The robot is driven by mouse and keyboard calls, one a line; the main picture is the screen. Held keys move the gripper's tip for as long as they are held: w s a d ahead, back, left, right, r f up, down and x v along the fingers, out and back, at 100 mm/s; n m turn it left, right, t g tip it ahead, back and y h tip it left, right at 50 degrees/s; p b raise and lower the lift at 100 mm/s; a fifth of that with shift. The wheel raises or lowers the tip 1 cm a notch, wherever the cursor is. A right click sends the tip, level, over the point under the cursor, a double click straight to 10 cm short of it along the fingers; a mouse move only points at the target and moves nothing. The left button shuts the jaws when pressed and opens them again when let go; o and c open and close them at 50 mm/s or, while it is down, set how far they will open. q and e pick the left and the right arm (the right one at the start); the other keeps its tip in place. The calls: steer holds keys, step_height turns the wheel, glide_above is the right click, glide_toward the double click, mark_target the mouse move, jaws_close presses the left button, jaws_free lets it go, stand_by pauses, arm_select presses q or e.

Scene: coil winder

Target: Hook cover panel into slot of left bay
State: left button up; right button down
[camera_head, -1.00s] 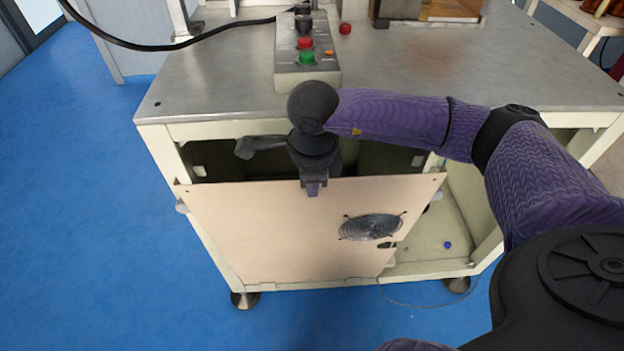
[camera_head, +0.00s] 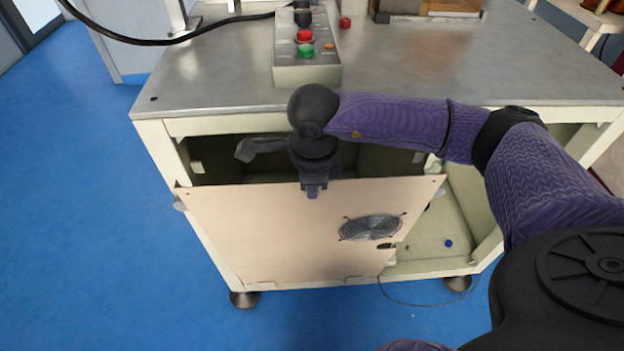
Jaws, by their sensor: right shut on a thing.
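The cover panel (camera_head: 270,235) is a flat beige sheet with a round fan grille (camera_head: 370,228) at its right side. It stands in front of the left bay (camera_head: 225,160) of the machine's base, its top edge lower than the bay's upper rail. The bay's dark inside shows above it. My right gripper (camera_head: 313,188) is shut on the middle of the panel's top edge. The panel's lower edge is close to the bottom rail (camera_head: 430,270); I cannot tell whether it sits in the slot. My left gripper is not in view.
A grey control box (camera_head: 307,72) with red and green buttons stands on the metal worktop (camera_head: 450,70). A thin cable (camera_head: 420,304) loops below. Blue floor is clear at left.

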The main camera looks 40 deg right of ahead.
steer(key=shift+f, duration=0.1)
stand_by(0.3)
steer(key=c, duration=0.7)
jaws_free()
steer(key=shift+f, duration=0.1)
steer(key=r+p, duration=0.1)
steer(key=r, duration=0.2)
steer(key=r+p, duration=0.1)
steer(key=r, duration=0.2)
steer(key=s+r+p, duration=0.1)
steer(key=r, duration=0.3)
steer(key=shift+a+p, duration=0.3)
